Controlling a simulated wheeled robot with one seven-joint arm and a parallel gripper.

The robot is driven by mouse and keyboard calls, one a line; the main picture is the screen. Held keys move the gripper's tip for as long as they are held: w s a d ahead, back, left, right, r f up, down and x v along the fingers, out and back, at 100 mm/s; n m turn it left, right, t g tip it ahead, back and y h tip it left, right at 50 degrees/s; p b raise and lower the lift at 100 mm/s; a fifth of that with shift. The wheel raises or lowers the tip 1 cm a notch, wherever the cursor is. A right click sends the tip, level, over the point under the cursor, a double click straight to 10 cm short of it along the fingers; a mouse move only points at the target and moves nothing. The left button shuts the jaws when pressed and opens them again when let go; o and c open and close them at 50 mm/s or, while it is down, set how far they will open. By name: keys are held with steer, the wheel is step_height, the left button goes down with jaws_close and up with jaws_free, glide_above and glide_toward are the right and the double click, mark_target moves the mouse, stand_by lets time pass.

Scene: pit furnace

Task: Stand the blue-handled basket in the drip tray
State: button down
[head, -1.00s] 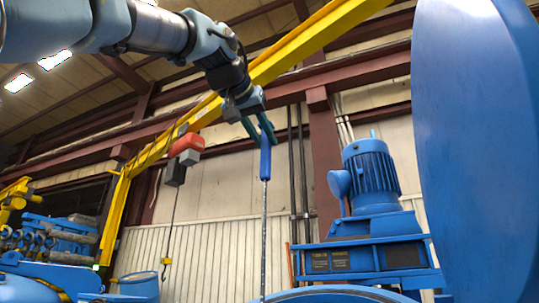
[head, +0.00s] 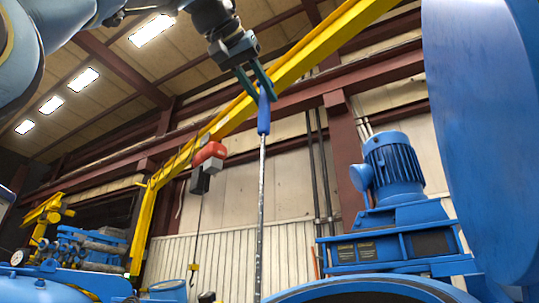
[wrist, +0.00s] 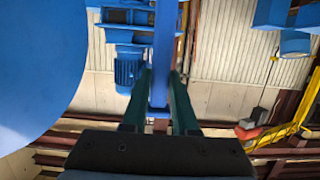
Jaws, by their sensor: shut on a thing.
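The basket's blue handle (head: 264,115) is between the two green fingers of my gripper (head: 260,88), high in the head view. A long thin grey rod (head: 261,205) hangs nearly straight down from the handle and runs out at the bottom edge. The basket at its lower end is out of view. In the wrist view the fingers (wrist: 160,85) close on both sides of the blue handle (wrist: 161,60). I cannot see the drip tray in any view.
A large blue disc (head: 485,130) stands at the right, with a blue motor (head: 393,165) beside it. A rounded blue rim (head: 350,287) is at the bottom. A yellow crane beam (head: 300,65) crosses behind, with a red hoist (head: 209,154) at left.

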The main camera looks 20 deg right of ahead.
steer(key=f+b+v, duration=0.1)
steer(key=f+v, duration=0.1)
steer(key=v, duration=0.7)
steer(key=f+b+v, duration=0.1)
steer(key=f+v, duration=0.1)
steer(key=v, duration=0.8)
steer(key=shift+s+a, duration=0.5)
steer(key=shift+s, duration=0.05)
steer(key=shift+f, duration=0.1)
